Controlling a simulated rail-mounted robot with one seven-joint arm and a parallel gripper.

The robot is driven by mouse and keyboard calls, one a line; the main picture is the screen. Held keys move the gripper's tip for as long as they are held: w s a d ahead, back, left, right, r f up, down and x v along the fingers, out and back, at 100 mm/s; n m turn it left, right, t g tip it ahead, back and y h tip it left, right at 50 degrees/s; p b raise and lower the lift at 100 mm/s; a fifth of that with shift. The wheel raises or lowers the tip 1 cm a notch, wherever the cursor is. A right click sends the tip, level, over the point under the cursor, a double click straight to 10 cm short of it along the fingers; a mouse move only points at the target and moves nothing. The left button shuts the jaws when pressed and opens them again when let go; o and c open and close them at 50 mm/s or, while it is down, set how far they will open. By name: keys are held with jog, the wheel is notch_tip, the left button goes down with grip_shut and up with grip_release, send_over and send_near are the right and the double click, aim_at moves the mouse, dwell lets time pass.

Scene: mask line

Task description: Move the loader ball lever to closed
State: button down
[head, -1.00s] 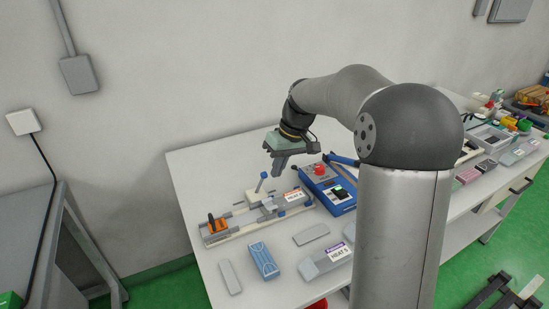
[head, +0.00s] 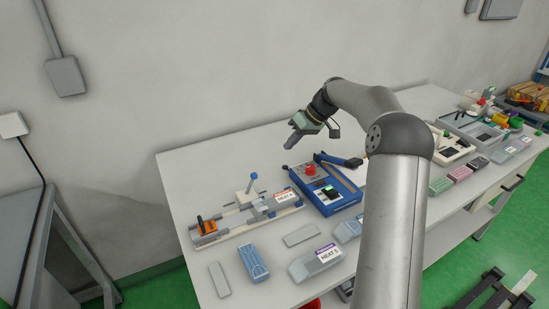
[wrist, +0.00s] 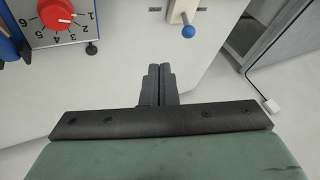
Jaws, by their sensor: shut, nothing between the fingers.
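The loader ball lever (head: 252,182) is a thin stick with a blue ball on top, standing on a pale block on the grey loader rail (head: 226,233). In the head view it stands nearly upright. In the wrist view its blue ball (wrist: 188,31) shows at the top, ahead and slightly right of the fingertips. My gripper (head: 290,144) is above the back of the table, to the right of the lever and apart from it. Its fingers (wrist: 158,70) are shut together with nothing between them.
A blue box with a red knob (head: 310,170) stands right of the rail; its numbered dial (wrist: 57,14) shows in the wrist view. An orange clamp (head: 207,226) sits at the rail's left end. Several cases lie in front. The table's back left is clear.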

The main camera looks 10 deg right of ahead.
jog(key=p, duration=0.2)
send_near(250, 184)
jog(key=w+d+f, duration=0.3)
jog(key=w, duration=0.1)
jog(key=shift+s+a+f+p, duration=0.1)
jog(key=shift+s+a+p, duration=0.15)
jog(key=shift+a, duration=0.55)
jog(key=shift+s+a+f+p, duration=0.15)
jog(key=shift+s+a, duration=0.2)
jog(key=shift+a, duration=0.45)
jog(key=shift+r, duration=0.2)
